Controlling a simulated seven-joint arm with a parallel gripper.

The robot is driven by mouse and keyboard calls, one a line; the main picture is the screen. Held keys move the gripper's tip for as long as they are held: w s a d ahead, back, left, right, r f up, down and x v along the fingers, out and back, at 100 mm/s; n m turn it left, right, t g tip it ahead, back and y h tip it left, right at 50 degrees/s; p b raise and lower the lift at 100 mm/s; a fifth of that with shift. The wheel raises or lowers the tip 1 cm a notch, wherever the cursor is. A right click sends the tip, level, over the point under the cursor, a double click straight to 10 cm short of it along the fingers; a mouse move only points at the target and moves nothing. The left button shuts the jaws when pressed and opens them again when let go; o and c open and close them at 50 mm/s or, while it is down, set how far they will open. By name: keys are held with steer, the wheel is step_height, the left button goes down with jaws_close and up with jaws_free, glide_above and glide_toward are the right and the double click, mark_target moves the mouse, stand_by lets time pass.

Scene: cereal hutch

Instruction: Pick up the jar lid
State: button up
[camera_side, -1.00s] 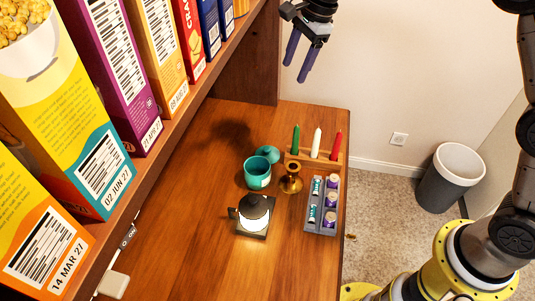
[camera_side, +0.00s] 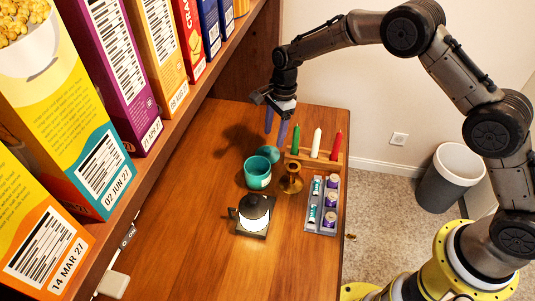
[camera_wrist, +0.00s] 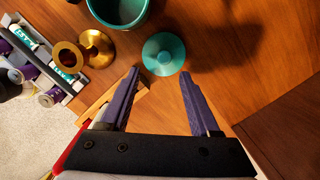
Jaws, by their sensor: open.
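The jar lid (camera_wrist: 163,54) is a round teal disc with a small knob at its centre. It lies on the wooden surface beside the teal jar (camera_wrist: 118,8), whose open top faces up. In the side view the lid (camera_side: 269,153) is just behind the jar (camera_side: 257,173), partly covered by it. My gripper (camera_wrist: 157,75) has two purple fingers, spread apart and empty. In the wrist view the lid appears just past the fingertips, between their lines. In the side view my gripper (camera_side: 275,138) hangs just above and behind the lid, apparently not touching it.
A brass candle holder (camera_side: 291,178) stands right of the jar. A wooden rack (camera_side: 306,157) holds green, white and red candles. A grey tray (camera_side: 310,222) holds batteries and small purple-labelled items. A lit lamp (camera_side: 254,213) stands in front. Cereal boxes (camera_side: 110,75) line the shelf at left.

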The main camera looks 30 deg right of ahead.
mark_target(267, 148)
steer(key=shift+w+a+f, duration=0.1)
steer(key=shift+a+f, duration=0.2)
steer(key=shift+f, duration=0.55)
steer(key=shift+w+a+f, duration=0.1)
steer(key=shift+a+f, duration=0.15)
steer(key=shift+f, duration=0.65)
steer(key=shift+w+a+f, duration=0.1)
steer(key=shift+a+f, duration=0.2)
steer(key=shift+f, duration=0.55)
jaws_close()
